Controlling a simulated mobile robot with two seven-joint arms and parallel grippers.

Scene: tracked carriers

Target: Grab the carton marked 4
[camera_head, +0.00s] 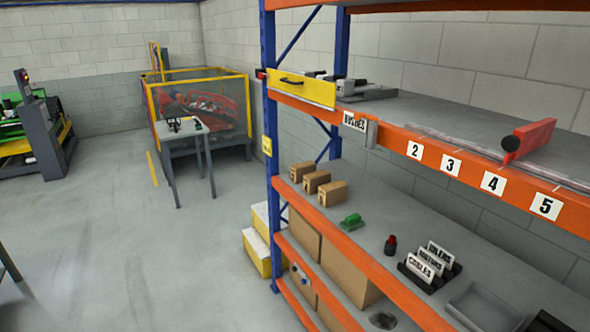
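Three small brown cartons stand in a row on the middle shelf (375,228) of the orange and blue rack: the far one (301,171), the middle one (316,181) and the near one (332,194). Any marks on them are too small to read. Larger brown cartons (345,275) stand on the shelf below, partly hidden by the orange beam. I can read no 4 on any carton. A white label with a 4 (493,183) is on the upper orange beam, between labels 3 and 5. Neither of my grippers is in view.
A red item (530,139) lies on the upper shelf. The floor (130,250) left of the rack is clear.

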